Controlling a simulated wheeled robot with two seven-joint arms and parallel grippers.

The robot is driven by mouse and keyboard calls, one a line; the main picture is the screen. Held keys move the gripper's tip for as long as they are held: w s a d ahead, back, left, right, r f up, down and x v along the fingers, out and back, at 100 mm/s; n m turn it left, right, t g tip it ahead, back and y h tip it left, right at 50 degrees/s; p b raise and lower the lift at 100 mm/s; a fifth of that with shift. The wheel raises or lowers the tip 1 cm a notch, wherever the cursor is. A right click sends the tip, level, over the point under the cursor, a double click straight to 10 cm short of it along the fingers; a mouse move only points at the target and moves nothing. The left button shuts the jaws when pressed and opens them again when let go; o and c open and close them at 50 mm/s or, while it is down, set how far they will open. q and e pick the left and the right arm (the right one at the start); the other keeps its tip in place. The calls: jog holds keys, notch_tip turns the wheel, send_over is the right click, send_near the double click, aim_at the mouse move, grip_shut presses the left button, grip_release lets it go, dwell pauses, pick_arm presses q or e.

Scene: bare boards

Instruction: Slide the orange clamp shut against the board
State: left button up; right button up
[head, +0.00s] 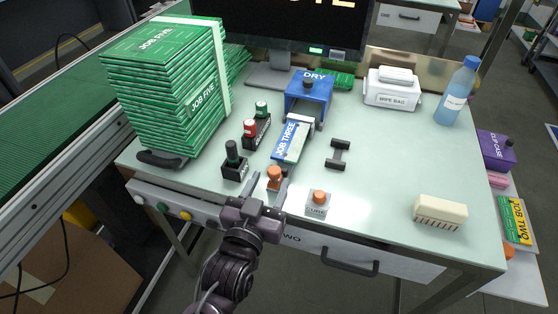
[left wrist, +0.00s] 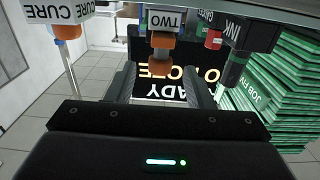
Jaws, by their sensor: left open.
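The orange clamp (head: 275,174) stands at the near end of the board (head: 291,143) labelled JOB THREE. My left gripper (head: 271,190) reaches in from the near table edge. Its fingers are apart, with the clamp at or just beyond their tips. The board lies in front of a blue box (head: 309,92) marked DRY. My right gripper is not in view.
A white block marked CURE (head: 317,207) with an orange knob stands right of my gripper. A black holder with a dark green-topped bottle (head: 233,155) stands to the left. A black dumbbell-shaped piece (head: 338,154) lies right of the board. Tall green stack (head: 165,90) at left.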

aim_at(276, 167)
pick_arm(q)
jog(key=x, duration=0.6)
jog(key=shift+c, duration=0.2)
grip_shut()
